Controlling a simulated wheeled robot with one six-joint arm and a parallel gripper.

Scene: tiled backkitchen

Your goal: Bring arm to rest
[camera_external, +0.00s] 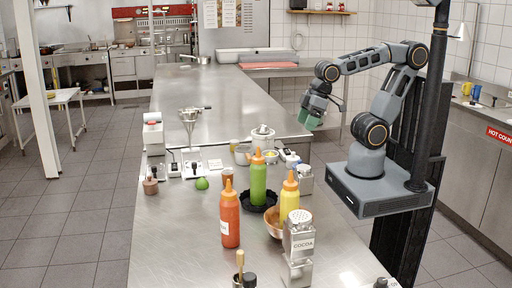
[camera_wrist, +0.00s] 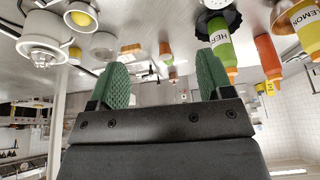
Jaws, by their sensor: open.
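My arm reaches left from its column, bent at the elbow, with my gripper (camera_external: 309,117) hanging above the right edge of the steel counter (camera_external: 215,216). In the wrist view my gripper (camera_wrist: 165,85) shows two green textured finger pads spread wide apart. Nothing is between them. The wrist view is upside down, with the counter along the top. The fingertips are apart from the bottles and bowls.
An orange-red bottle (camera_external: 230,220), a green bottle (camera_external: 258,180), a yellow bottle (camera_external: 289,198) and a cocoa shaker (camera_external: 299,238) stand on the near counter. A white scale (camera_external: 192,165) and a green lime (camera_external: 202,184) are further left. The counter's far part is mostly clear.

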